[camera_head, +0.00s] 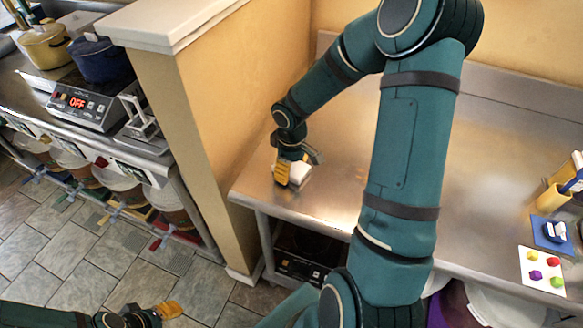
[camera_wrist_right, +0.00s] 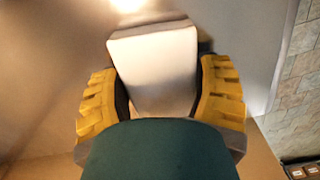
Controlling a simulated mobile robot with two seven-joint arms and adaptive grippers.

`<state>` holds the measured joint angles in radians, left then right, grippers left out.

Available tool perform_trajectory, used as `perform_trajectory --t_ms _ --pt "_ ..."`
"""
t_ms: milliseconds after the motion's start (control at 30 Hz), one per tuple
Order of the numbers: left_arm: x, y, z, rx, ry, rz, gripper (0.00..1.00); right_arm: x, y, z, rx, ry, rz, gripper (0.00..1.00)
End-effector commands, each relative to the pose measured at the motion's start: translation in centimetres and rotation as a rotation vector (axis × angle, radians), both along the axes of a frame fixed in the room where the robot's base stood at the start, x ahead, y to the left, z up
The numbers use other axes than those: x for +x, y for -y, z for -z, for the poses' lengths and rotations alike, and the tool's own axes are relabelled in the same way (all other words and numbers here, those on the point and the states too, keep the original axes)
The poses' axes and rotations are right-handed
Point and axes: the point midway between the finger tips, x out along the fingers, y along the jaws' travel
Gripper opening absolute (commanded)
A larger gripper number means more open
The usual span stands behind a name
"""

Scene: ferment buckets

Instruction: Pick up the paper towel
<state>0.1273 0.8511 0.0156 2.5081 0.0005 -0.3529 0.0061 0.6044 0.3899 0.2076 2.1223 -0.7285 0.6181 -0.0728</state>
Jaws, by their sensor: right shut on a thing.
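The paper towel, a white block-like piece (camera_wrist_right: 155,65), sits between the yellow fingers of my right gripper (camera_wrist_right: 160,100) in the right wrist view. In the head view the white piece (camera_head: 303,170) shows just right of the yellow fingers of my right gripper (camera_head: 291,172), at the left end of the steel counter. The right gripper is shut on it. I cannot tell whether it touches the counter. My left gripper (camera_head: 168,310) is low at the bottom left over the tiled floor, away from the counter. Its finger opening is unclear.
The steel counter (camera_head: 335,205) is largely clear around the right gripper. A tan partition wall (camera_head: 215,110) stands at its left. At the right are a card with coloured pieces (camera_head: 541,271) and a blue pad (camera_head: 551,232). A burner reading OFF (camera_head: 85,103) and pots stand at the left.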

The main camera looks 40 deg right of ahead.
Motion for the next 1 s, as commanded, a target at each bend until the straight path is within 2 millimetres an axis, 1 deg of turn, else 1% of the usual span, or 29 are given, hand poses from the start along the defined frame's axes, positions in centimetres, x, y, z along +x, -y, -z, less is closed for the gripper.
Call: perform_trajectory --t_ms 67,167,400,500,600,767,1000 --pt "0.0 0.0 -0.1 0.000 0.000 0.000 0.47 0.0 0.0 -0.3 -0.001 0.001 0.000 0.54" --pt "0.1 0.0 -0.4 0.000 0.002 -0.002 0.47 0.1 0.0 -1.3 -0.002 0.001 0.002 0.54" --pt "0.5 -0.1 -1.7 0.002 0.011 -0.008 0.47 0.1 0.1 -6.0 -0.003 0.004 0.001 0.54" --pt "0.6 -0.1 -2.0 0.003 0.014 -0.011 0.47 0.1 0.1 -7.7 -0.003 0.003 0.001 0.54" --pt "0.7 -0.1 -2.3 0.004 0.016 -0.013 0.47 0.1 0.0 -9.0 -0.003 0.002 0.000 0.54" --pt "0.8 -0.1 -2.4 0.004 0.018 -0.014 0.47 0.1 0.0 -10.0 -0.001 0.001 0.001 0.54" --pt "0.8 -0.1 -2.4 0.004 0.018 -0.014 0.47 0.0 0.0 -10.0 -0.001 0.000 0.000 0.54"
